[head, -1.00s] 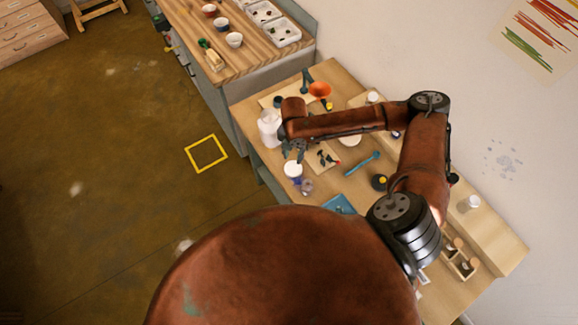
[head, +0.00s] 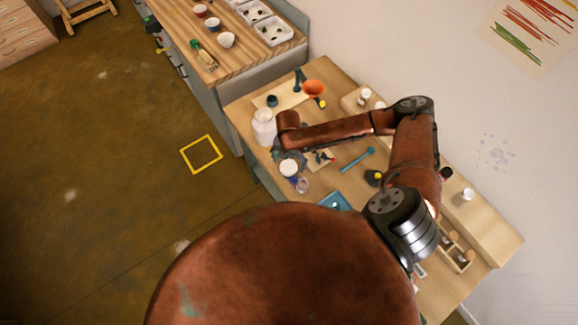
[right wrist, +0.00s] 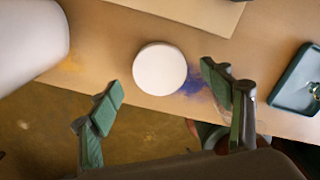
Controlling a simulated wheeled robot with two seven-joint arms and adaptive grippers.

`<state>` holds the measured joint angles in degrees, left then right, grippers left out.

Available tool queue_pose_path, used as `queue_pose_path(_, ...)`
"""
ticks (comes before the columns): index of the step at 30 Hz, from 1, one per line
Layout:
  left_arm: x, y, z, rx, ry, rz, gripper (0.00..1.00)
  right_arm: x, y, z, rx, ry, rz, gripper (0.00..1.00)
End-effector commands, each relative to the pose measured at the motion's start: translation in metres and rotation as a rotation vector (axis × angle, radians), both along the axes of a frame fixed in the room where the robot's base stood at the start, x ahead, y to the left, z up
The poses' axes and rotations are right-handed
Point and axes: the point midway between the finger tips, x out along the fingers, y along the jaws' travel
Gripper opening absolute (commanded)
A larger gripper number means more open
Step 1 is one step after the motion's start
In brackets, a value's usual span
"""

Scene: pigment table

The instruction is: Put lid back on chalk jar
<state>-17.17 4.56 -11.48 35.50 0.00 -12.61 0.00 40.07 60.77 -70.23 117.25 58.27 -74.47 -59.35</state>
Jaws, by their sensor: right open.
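A round white piece, which looks like a lid or a lidded jar top (head: 289,167), is near the table's left edge in the head view. In the right wrist view the white disc (right wrist: 159,69) lies between and just beyond my right gripper's fingertips, with no visible contact. I cannot tell whether it is a loose lid or sits on a jar. My right gripper (right wrist: 160,82) is open and empty; in the head view it is partly hidden by its own arm. A large white jar (head: 264,128) stands beside it, also at the left of the wrist view (right wrist: 28,40). My left gripper is not in view.
A blue stain (right wrist: 196,84) marks the table beside the disc. A dark green tray (right wrist: 297,88) is to the right in the wrist view. A clear glass item (head: 303,186), a blue tray (head: 335,202) and a blue tool (head: 357,159) are nearby. The table edge is close.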

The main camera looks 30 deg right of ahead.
Motion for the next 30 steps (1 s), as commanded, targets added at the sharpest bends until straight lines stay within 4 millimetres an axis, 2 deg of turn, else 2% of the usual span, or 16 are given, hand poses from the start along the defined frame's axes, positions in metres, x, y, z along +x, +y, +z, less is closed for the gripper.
queue_pose_path(3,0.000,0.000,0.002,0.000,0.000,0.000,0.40,0.000,0.000,-0.015,0.000,0.000,0.000,0.72)
queue_pose_path(6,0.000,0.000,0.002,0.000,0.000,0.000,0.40,-0.001,0.000,-0.022,-0.001,-0.001,0.002,0.72)
queue_pose_path(17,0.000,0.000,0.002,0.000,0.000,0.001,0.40,0.000,0.000,-0.023,0.000,-0.001,0.002,0.72)
queue_pose_path(30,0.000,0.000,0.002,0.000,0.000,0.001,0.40,0.000,0.000,-0.023,0.000,-0.001,0.002,0.42)
